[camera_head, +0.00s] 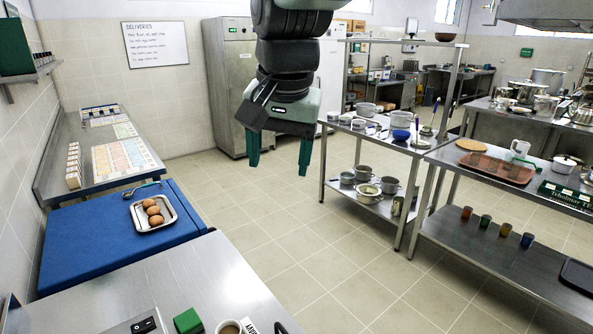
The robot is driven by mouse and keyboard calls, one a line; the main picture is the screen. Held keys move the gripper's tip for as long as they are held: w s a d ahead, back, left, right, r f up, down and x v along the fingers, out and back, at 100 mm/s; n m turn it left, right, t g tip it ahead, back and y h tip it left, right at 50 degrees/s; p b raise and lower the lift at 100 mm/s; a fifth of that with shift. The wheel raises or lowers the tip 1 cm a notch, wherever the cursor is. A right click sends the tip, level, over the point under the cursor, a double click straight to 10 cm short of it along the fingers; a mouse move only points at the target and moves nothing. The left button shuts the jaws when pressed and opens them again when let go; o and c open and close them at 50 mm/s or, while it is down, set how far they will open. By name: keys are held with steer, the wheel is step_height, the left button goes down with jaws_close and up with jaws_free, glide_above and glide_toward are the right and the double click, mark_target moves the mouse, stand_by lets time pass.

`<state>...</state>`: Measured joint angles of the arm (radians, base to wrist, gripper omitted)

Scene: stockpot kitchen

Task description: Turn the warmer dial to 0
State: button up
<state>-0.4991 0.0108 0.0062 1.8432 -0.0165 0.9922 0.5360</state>
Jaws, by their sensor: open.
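My gripper (278,168) hangs in the upper middle of the view, pointing down. Its two green fingers are wide apart with nothing between them. It is in the air, with the tiled floor behind it in the picture. I cannot make out a warmer dial or its setting. A black switch-like part (145,324) on a steel surface shows at the bottom left edge, cut off by the frame. I cannot tell whether it belongs to the warmer.
A green block (188,320) and a cup (229,327) stand on the near steel counter (215,270). A tray (140,222) with several eggs lies on a blue-topped unit (85,255). Steel shelves (400,140) with pots stand at right. The floor between is clear.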

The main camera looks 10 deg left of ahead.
steer(key=s+a+f+g, duration=0.1)
steer(key=a+f, duration=0.5)
steer(key=a, duration=0.5)
steer(key=s+a+f+g, duration=0.1)
steer(key=a+f, duration=0.5)
steer(key=a, duration=0.4)
steer(key=s+a+f, duration=0.1)
steer(key=a+f, duration=0.6)
steer(key=a, duration=0.4)
steer(key=s+a+f+m+g+h, duration=0.1)
steer(key=s+a+f, duration=0.85)
steer(key=f, duration=1.25)
steer(key=shift+s+d+f, duration=0.2)
steer(key=shift+s+d, duration=0.05)
steer(key=shift+d, duration=0.05)
steer(key=shift+c, duration=0.2)
steer(key=c, duration=1)
steer(key=shift+c, duration=0.2)
